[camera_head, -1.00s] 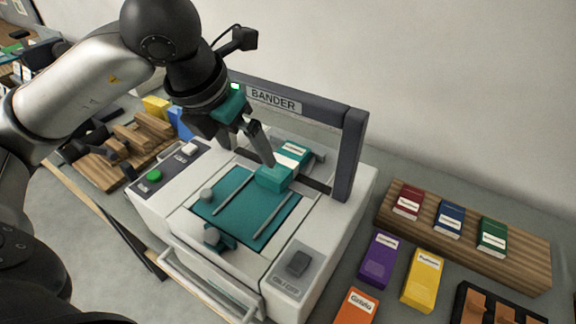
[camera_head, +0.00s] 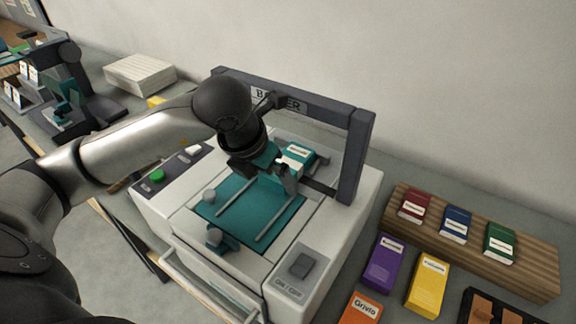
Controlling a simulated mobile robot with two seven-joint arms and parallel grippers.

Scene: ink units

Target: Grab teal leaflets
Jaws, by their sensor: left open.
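The teal leaflets (camera_head: 296,155) form a banded stack with a white label at the back of the teal bed (camera_head: 252,212) of the bander machine (camera_head: 300,240), under its dark arch. My left gripper (camera_head: 284,184) is open at the near side of the stack. Its fingers and wrist hide part of the leaflets, so I cannot tell whether they touch. My right gripper is not in view.
The dark arch (camera_head: 358,150) stands close behind and right of the gripper. A wooden rack (camera_head: 530,265) holds red, blue and green packs. Purple (camera_head: 383,262), yellow (camera_head: 428,283) and orange packs lie before it. A white stack (camera_head: 140,74) stands at the back left.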

